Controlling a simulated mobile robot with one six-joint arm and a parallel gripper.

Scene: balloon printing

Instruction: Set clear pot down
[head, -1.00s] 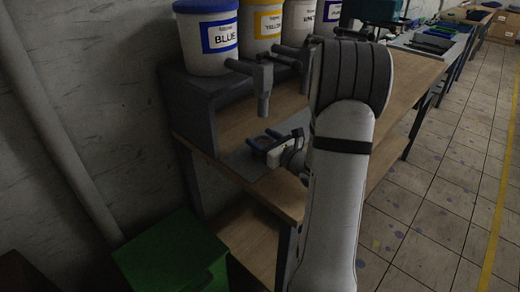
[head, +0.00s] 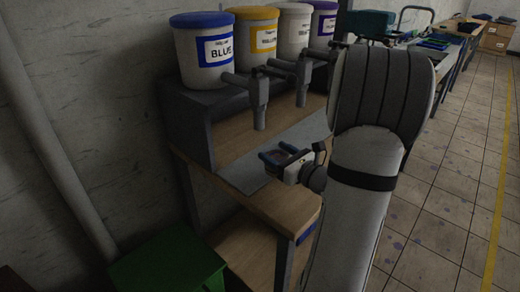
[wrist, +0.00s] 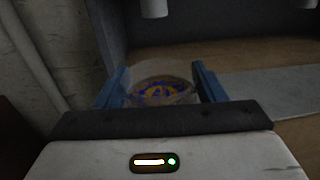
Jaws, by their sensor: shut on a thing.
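My gripper (head: 278,157) is low over the left part of the wooden bench, in front of the dispensers. In the wrist view its two blue fingers (wrist: 160,88) are shut on the clear pot (wrist: 165,75), one finger on each side. The pot is see-through, with blue and yellow colour inside. It looks upright. In the head view the pot is small and dark between the fingers. I cannot tell whether its base touches the grey mat (head: 250,176) below.
Buckets with blue (head: 203,52), yellow (head: 254,36), white and purple lids stand on a grey raised shelf. Grey dispenser nozzles (head: 260,104) hang over the bench. A green box (head: 168,264) stands on the floor at the left. A wall and pipe are at the left.

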